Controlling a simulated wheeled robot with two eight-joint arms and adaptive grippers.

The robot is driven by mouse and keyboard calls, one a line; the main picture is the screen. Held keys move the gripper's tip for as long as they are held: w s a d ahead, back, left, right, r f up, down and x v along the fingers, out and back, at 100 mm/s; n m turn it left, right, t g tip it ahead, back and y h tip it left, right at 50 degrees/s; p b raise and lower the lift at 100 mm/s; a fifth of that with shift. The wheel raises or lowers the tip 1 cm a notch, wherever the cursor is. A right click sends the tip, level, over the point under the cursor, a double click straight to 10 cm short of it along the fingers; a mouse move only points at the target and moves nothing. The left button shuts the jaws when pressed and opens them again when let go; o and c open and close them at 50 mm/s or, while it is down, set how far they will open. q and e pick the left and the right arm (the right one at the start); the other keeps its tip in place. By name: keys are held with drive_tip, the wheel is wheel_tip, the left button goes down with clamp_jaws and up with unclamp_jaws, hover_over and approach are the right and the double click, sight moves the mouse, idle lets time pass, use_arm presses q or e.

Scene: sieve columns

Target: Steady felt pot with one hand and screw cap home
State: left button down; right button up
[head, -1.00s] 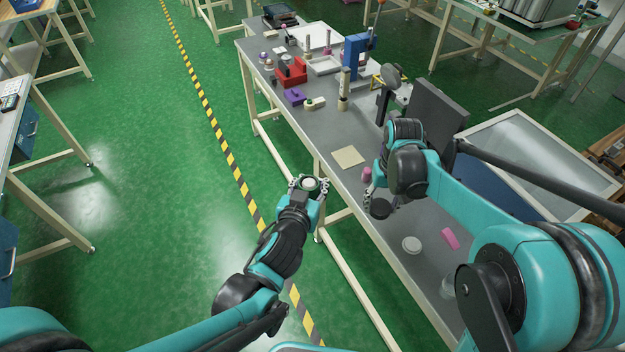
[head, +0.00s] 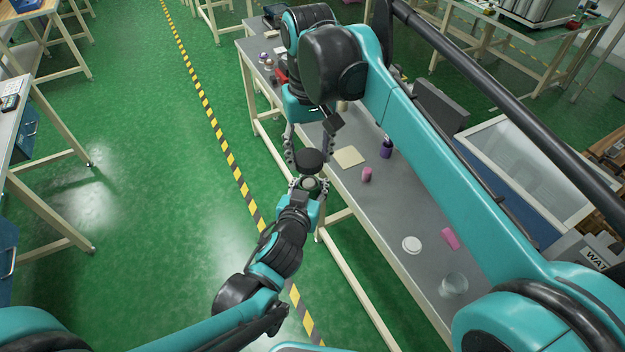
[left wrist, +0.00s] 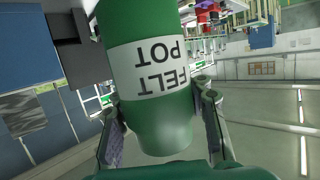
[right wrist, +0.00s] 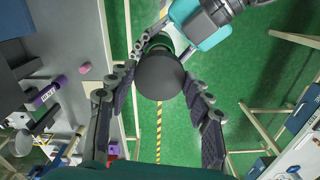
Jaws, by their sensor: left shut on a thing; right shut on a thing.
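The green felt pot (left wrist: 155,75) with its white label is held between the fingers of my left gripper (head: 308,186), in front of the bench's near edge. In the left wrist view its label is upside down and its far end is cut off. My right gripper (head: 308,150) is shut on a round black cap (head: 307,161), which is over the pot's mouth in the head view. In the right wrist view the cap (right wrist: 160,75) hides most of the pot, whose rim (right wrist: 163,40) shows beyond it. The cap looks apart from the rim; the exact gap is unclear.
The grey bench (head: 385,205) holds a pink cylinder (head: 367,174), a beige square (head: 349,157), a purple bottle (head: 387,149), a white disc (head: 412,244), a pink block (head: 450,238) and a clear vessel (head: 453,285). My right arm covers the bench's far end. Green floor is open to the left.

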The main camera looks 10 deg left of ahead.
sight(309, 183)
idle(0.3)
drive_tip(key=shift+f, duration=2)
drive_tip(key=shift+f, duration=0.9)
drive_tip(key=shift+s+f, duration=0.1)
drive_tip(key=shift+f, duration=0.45)
